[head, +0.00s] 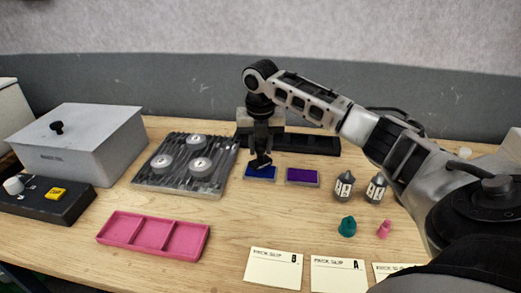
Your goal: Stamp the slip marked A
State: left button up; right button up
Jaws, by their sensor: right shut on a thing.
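The slip marked A (336,275) lies flat at the front of the table, cut off by the lower picture edge. Slip B (272,267) lies to its left, and a third slip (392,269) to its right is mostly hidden by my arm. My right gripper (262,150) points down over the blue ink pad (261,174), shut on a small dark thing, probably a stamp (262,162). Its lower end is at the pad; I cannot tell whether it touches. A purple ink pad (303,176) lies just to the right. My left gripper is not in view.
A black rack (312,144) stands behind the pads. Two grey bottles (343,187), a teal piece (347,227) and a pink piece (384,229) are at right. A ribbed plate with round weights (178,190), a pink tray (153,218) and a grey box (92,146) are at left.

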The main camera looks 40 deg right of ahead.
jog(key=shift+r, duration=2.55)
